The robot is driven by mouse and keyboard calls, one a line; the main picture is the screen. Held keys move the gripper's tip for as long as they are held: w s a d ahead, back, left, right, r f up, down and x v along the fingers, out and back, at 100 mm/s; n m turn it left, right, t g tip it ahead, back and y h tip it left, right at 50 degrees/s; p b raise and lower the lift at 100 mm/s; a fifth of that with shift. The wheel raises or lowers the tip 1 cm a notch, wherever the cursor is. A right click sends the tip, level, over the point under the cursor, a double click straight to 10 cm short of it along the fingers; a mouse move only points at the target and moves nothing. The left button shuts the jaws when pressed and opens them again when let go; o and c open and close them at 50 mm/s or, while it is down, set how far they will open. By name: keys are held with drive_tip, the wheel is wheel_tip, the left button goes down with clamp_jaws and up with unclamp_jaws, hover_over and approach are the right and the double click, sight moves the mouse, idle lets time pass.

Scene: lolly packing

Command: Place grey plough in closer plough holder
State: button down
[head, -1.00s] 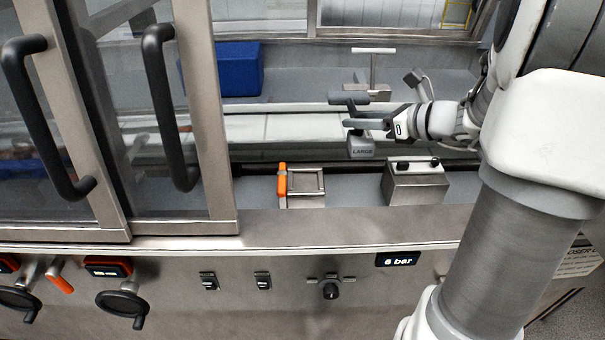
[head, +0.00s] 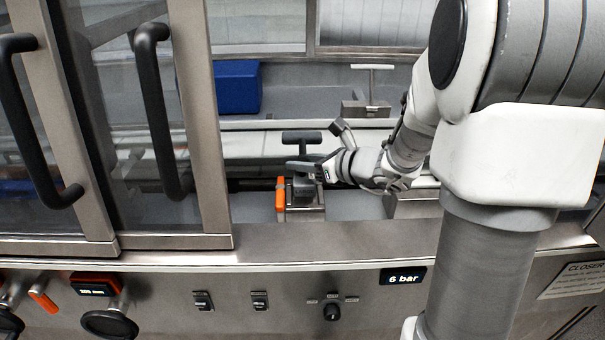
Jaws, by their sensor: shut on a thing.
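The grey plough (head: 303,192) has a dark T-shaped handle and a block-like lower body. My gripper (head: 307,170) is shut on it between handle and body, reaching in from the right. The plough is upright over the closer plough holder (head: 308,215), a metal block with an orange clamp (head: 280,196) on its left side. The plough's body overlaps the holder in the picture. I cannot tell whether it is seated in it or just above it, since the lower edge is partly hidden.
A farther holder (head: 365,109) has a pale T-handled piece standing in it. A blue block (head: 237,87) lies at the back left. A metal block (head: 412,204) stands to the right, partly behind my arm. Glass doors with black handles (head: 158,110) bound the left side.

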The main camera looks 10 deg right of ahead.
drive_tip(key=shift+f, duration=1.15)
drive_tip(key=shift+f+b, duration=0.2)
drive_tip(key=shift+b, duration=0.2)
drive_tip(key=c, duration=0.5)
unclamp_jaws()
drive_tip(key=shift+c, duration=0.2)
drive_tip(key=shift+r+p, duration=0.25)
drive_tip(key=shift+p, duration=0.05)
drive_tip(key=p+v, duration=0.2)
drive_tip(key=v, duration=1)
